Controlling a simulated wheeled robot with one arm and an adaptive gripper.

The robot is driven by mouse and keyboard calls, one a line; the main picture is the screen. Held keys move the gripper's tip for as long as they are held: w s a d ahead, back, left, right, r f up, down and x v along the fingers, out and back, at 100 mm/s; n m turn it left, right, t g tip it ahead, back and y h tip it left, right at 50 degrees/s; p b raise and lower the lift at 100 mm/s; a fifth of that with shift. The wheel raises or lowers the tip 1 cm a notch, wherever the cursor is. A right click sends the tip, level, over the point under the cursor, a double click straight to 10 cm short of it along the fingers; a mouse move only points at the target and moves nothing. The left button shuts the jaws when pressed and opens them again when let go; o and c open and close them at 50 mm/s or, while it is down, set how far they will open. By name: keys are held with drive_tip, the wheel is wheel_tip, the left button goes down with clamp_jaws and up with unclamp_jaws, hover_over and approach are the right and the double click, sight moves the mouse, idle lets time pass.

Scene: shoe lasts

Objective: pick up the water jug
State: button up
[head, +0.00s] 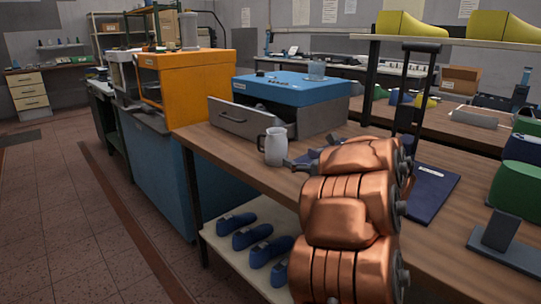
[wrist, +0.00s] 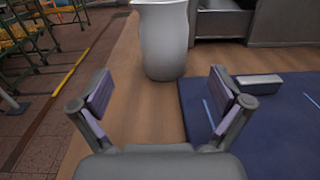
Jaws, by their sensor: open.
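The water jug (head: 275,146) is pale grey-white with a dark handle on its left side in the head view. It stands upright on the wooden workbench, in front of the blue-topped machine. In the head view my copper-coloured arm hides most of the gripper; a fingertip (head: 290,164) shows right of the jug.
A dark blue mat (head: 432,190) lies right of the jug; in the wrist view a grey block (wrist: 259,84) rests on it. The blue-topped machine (head: 290,95) has an open drawer (head: 247,121) behind the jug. The bench's left edge is close to the jug. Blue shoe lasts (head: 252,236) fill the lower shelf.

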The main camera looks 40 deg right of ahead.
sight(284, 149)
drive_tip(key=shift+w+d, duration=0.25)
drive_tip(key=shift+w, duration=1.1)
drive_tip(key=shift+w+d, duration=0.25)
drive_tip(key=shift+w, duration=1.05)
drive_tip(key=shift+w+d, duration=0.1)
drive_tip(key=shift+w, duration=2.95)
drive_tip(key=c, duration=1.4)
